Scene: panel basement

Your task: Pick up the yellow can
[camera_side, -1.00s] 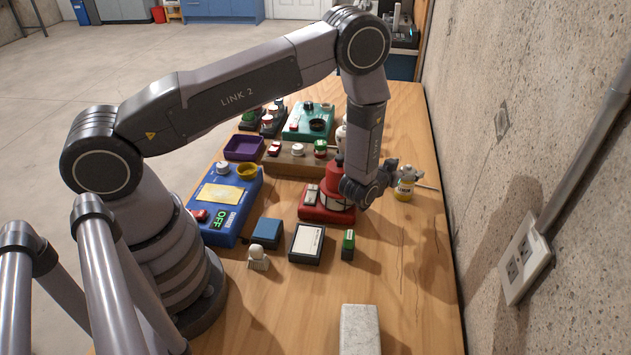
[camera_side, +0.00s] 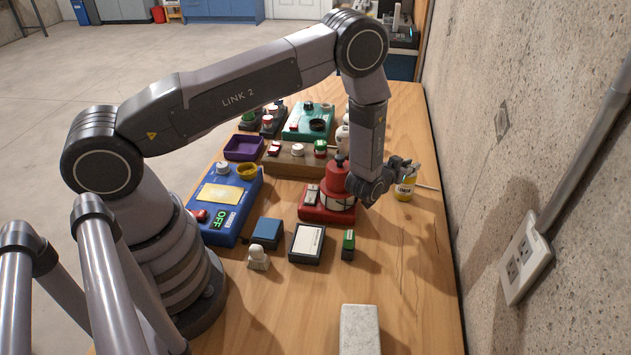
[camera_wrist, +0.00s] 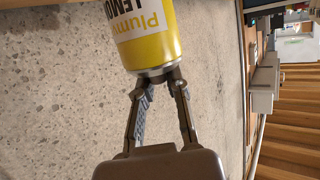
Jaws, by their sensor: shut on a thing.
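The yellow can (camera_side: 404,188), with a white band, stands upright on the wooden table near its right side in the side view. In the wrist view the can (camera_wrist: 148,40) fills the top, with "LEMO..." lettering partly cut off. My gripper (camera_wrist: 157,80) is shut on the can at its near end in the wrist view. In the side view my gripper (camera_side: 399,168) is at the can's upper left side, and its fingers partly hide it. I cannot tell whether the can's base touches the table.
A red device (camera_side: 322,203) stands close left of my wrist. A small green block (camera_side: 348,244), a framed panel (camera_side: 306,243) and a grey block (camera_side: 360,330) lie nearer the front. The concrete wall (camera_side: 520,130) is to the right. The table's front right is clear.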

